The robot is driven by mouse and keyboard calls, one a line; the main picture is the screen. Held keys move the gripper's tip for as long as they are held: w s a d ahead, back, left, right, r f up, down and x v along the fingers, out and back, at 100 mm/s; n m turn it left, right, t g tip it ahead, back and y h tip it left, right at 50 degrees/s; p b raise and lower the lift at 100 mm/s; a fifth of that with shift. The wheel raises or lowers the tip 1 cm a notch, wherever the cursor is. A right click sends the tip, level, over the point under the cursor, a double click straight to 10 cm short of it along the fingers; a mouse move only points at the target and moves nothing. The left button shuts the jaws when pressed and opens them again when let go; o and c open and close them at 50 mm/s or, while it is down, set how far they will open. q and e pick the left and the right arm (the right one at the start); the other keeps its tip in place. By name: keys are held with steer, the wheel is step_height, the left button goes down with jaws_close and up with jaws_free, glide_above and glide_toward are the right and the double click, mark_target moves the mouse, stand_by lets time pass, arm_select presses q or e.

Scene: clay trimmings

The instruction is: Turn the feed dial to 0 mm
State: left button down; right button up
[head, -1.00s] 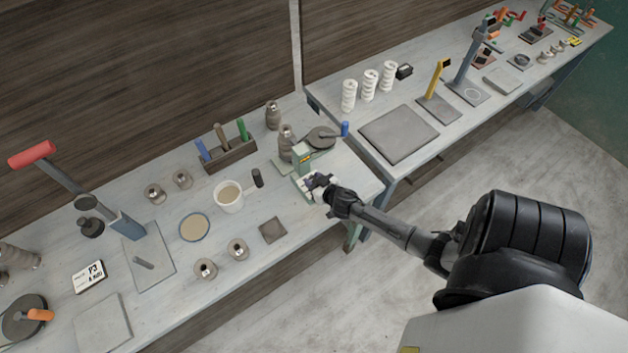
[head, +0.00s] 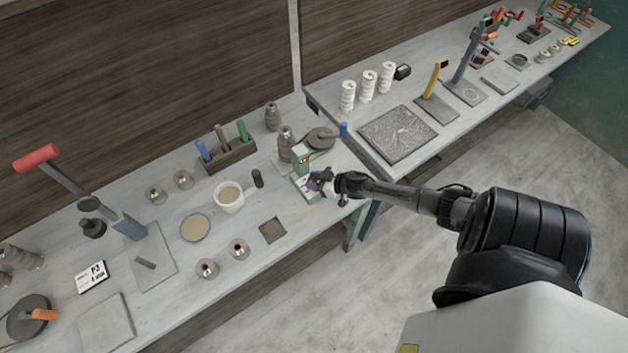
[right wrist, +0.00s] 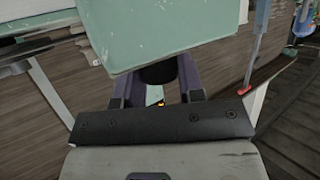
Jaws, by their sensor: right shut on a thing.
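The pale green machine (head: 301,158) with a small yellow display stands near the right end of the near bench. The display is too small to read. Its green body fills the top of the right wrist view (right wrist: 175,32). The feed dial shows there as a dark round knob (right wrist: 158,73) under the body. My right gripper (head: 317,184) is at the front of the machine, and its two fingers (right wrist: 157,86) are shut on the dial, one on each side. The head view hides the dial behind the gripper, and no dial mark is readable. My left gripper is not in view.
A turntable with a blue handle (head: 320,138) and grey bottles (head: 286,140) stand close behind the machine. The bench's front right edge lies below my right arm.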

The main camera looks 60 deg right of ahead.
stand_by(0.4)
steer(key=o, duration=0.9)
steer(key=shift+s+r, duration=0.1)
steer(key=shift+s, duration=0.1)
steer(key=shift+v, duration=6.65)
steer(key=shift+d, duration=0.1)
